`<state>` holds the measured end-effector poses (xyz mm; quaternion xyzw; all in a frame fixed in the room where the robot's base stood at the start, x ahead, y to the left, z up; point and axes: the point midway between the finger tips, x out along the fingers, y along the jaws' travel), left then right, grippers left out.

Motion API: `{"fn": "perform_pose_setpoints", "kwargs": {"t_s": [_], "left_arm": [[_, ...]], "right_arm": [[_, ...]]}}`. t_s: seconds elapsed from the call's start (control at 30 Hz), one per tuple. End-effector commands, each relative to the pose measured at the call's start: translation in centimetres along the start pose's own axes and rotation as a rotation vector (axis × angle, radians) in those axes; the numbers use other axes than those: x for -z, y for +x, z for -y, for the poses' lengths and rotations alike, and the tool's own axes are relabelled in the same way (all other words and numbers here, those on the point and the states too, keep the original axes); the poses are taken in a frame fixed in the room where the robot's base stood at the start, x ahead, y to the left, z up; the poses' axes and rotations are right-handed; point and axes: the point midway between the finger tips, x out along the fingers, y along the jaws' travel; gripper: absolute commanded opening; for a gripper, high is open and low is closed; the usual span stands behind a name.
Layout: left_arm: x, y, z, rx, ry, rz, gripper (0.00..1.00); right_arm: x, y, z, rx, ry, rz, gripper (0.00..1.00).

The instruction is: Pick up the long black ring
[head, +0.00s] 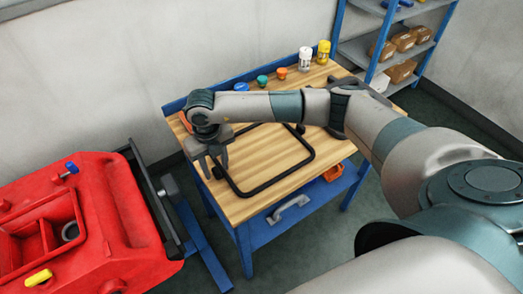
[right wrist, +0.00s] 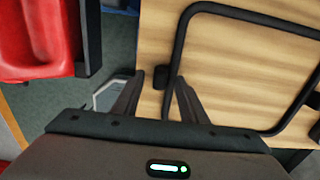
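The long black ring (head: 280,176) is a rounded rectangular frame of black tube, lying on the wooden tabletop (head: 275,155). My right gripper (head: 214,168) points down over the ring's left end, near the table's left edge. In the right wrist view its two fingers (right wrist: 159,82) are apart. A small black knob (right wrist: 162,77) beside the ring's tube (right wrist: 180,40) shows between the fingertips. The right finger overlaps the tube in that view. I cannot tell whether either finger touches it. My forearm hides part of the ring's far side in the head view. My left gripper is not in view.
A red scrubber tank (head: 122,215) stands left of the table. White (head: 305,58) and yellow (head: 323,52) bottles and small coloured caps line the table's back edge. A blue shelf (head: 362,50) with brown boxes stands at the back right.

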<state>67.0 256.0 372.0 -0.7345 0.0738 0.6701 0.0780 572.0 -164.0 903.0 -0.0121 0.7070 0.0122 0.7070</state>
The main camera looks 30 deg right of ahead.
Motion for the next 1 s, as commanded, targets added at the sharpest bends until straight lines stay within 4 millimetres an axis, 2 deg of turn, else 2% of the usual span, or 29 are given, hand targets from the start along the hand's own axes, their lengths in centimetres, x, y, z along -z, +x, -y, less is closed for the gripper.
{"fn": "perform_pose_setpoints", "kwargs": {"t_s": [0.13, 0.2, 0.3, 0.73, 0.87, 1.0], "left_arm": [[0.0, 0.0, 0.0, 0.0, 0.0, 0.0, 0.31], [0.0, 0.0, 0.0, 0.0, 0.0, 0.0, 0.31], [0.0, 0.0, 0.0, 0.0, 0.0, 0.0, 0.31], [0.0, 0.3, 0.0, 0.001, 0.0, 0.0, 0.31], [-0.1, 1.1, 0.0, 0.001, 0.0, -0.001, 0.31], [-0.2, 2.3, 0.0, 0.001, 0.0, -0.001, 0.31]], "right_arm": [[0.0, 0.0, 0.0, 0.0, 0.0, 0.0, 0.37], [0.0, 0.0, 0.0, 0.0, 0.0, 0.0, 0.2], [0.0, 0.0, 0.0, 0.0, 0.0, 0.0, 0.0], [-0.1, -0.4, 0.0, 0.001, 0.0, 0.001, 0.0], [-0.1, -1.3, -0.1, -0.001, -0.001, 0.003, 0.0], [-0.1, -3.2, 0.0, -0.001, -0.001, 0.005, 0.0]]}}
